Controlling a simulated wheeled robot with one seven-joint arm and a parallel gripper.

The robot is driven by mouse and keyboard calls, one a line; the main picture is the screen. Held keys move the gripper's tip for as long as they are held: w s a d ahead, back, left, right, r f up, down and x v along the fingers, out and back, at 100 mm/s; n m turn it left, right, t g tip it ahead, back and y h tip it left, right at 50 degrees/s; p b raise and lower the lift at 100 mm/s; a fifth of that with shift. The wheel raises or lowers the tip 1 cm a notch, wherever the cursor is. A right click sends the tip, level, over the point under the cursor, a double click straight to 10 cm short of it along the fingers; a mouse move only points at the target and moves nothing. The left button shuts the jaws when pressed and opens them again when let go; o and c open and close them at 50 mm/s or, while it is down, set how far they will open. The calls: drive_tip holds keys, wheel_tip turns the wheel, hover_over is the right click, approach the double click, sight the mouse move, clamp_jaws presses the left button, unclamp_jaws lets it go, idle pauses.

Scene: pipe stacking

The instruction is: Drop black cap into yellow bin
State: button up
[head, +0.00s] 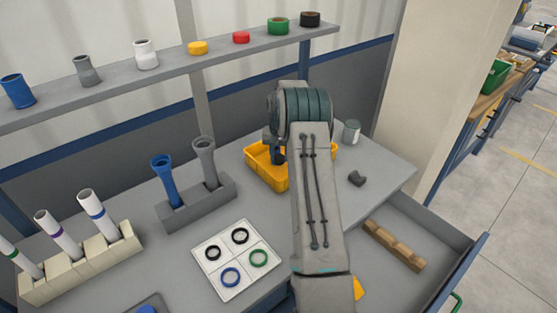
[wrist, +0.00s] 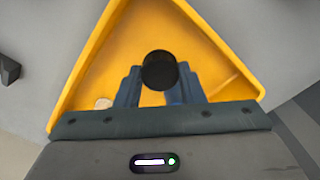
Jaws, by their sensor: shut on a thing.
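The black cap (wrist: 159,71) shows in the wrist view as a dark round piece between the two blue fingertips of my gripper (wrist: 160,88). My gripper is shut on it. The yellow bin (wrist: 85,80) lies behind the cap in that view, and the cap appears over the bin's inside. In the head view the yellow bin (head: 266,178) stands on the table, partly covered by my arm. I cannot tell how high the cap is above the bin floor. A small pale piece (wrist: 104,103) shows inside the bin.
A grey holder (head: 190,212) with blue and grey pipes stands left of the bin. A white tray (head: 215,262) holds several rings. Colored caps line the shelf (head: 120,80). An open drawer (head: 440,235) is front right.

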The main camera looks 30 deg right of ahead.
sight(278, 156)
drive_tip(key=shift+w+a+f, duration=0.2)
drive_tip(key=shift+f, duration=0.15)
wheel_tip(278, 156, down, 3)
drive_tip(key=shift+f+p, duration=0.1)
drive_tip(key=shift+p, duration=0.65)
drive_tip(key=shift+f+b, duration=0.75)
drive_tip(key=shift+f, duration=0.1)
drive_tip(key=o, duration=1)
drive_tip(key=shift+r, duration=0.1)
